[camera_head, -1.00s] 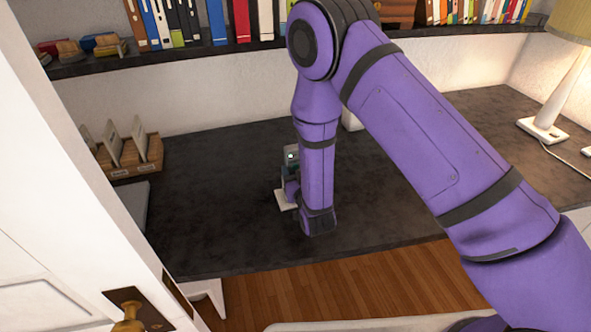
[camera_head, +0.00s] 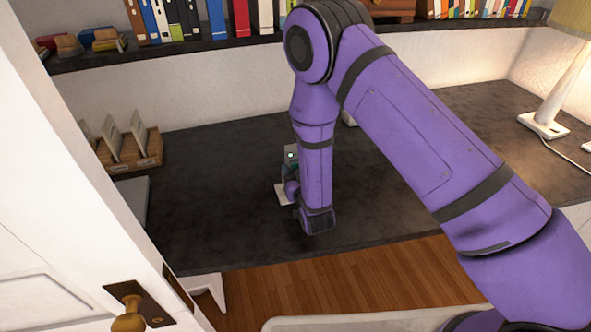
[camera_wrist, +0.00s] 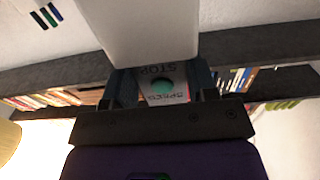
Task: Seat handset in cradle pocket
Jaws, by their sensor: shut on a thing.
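The handset (camera_head: 291,154) is a small grey unit with a lit green spot, held upright low over the dark desk, left of my forearm. In the wrist view my gripper (camera_wrist: 161,88) is shut on the handset (camera_wrist: 162,87), which has a teal button and printed words that read upside down. A pale slab (camera_wrist: 145,30) extends from it there; in the head view a pale piece (camera_head: 283,193) shows below it. I cannot tell whether that is part of the handset. A wooden rack (camera_head: 148,163) with upright pale plates stands at the left; I cannot tell whether it is the cradle.
The dark desk (camera_head: 215,215) has clear room between the rack and my gripper. A grey flat item (camera_head: 132,197) lies at its left edge. A bookshelf (camera_head: 180,47) runs above the back, a lamp (camera_head: 545,123) stands at the right, and a white door (camera_head: 60,180) is close at left.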

